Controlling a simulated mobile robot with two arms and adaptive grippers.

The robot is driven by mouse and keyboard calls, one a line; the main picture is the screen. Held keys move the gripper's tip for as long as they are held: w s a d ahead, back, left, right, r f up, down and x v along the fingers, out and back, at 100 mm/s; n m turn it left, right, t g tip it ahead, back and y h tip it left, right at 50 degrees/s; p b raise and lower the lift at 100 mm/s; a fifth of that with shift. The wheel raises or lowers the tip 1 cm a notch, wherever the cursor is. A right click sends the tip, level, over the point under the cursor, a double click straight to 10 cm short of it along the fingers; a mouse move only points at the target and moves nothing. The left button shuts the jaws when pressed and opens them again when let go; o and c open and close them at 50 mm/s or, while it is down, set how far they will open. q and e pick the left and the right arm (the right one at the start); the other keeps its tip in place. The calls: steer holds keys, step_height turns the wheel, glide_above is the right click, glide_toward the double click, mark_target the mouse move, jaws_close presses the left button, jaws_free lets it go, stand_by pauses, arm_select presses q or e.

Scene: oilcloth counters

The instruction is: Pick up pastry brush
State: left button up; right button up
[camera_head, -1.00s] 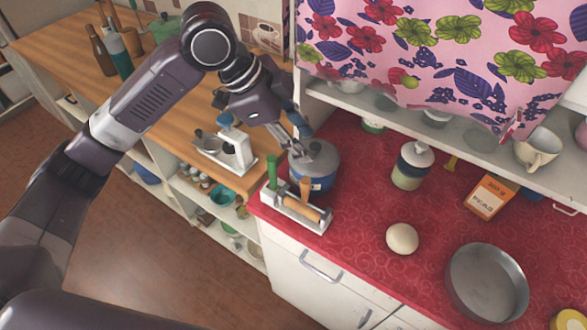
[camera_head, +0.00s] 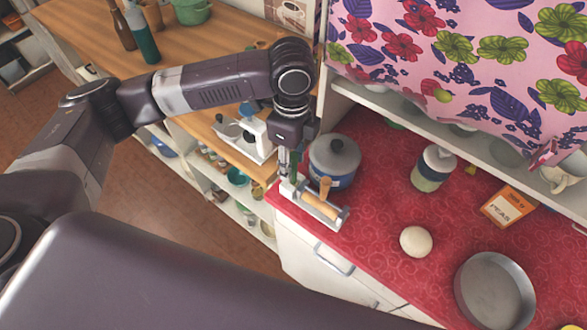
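A small white rack (camera_head: 334,222) stands at the left front corner of the red counter. A green upright handle (camera_head: 295,168) and a wooden-handled tool (camera_head: 324,188) stand in it, with a wooden roller (camera_head: 320,206) lying along it. Which one is the pastry brush I cannot tell for sure; no bristles show. My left gripper (camera_head: 289,170) points down at the rack's left end, right at the green handle and partly covering it. Whether its fingers are apart or closed on the handle is too small to tell. My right gripper is out of view.
A blue-grey lidded pot (camera_head: 334,162) stands close behind the rack. A jar (camera_head: 433,168), a pale ball (camera_head: 416,242), an orange box (camera_head: 509,206) and a round pan (camera_head: 494,290) are further right. A white scale (camera_head: 250,137) sits on the wooden counter. Red cloth between them is clear.

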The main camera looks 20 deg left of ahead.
arm_select(q)
step_height(320, 180, down, 2)
steer(key=shift+w+f+p, duration=0.1)
steer(key=shift+f+p, duration=0.1)
steer(key=shift+p, duration=0.15)
steer(key=shift+f, duration=0.5)
steer(key=shift+c, duration=1.3)
jaws_close()
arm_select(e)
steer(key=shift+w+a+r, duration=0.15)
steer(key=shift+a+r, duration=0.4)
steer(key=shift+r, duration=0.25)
arm_select(q)
steer(key=shift+r, duration=0.1)
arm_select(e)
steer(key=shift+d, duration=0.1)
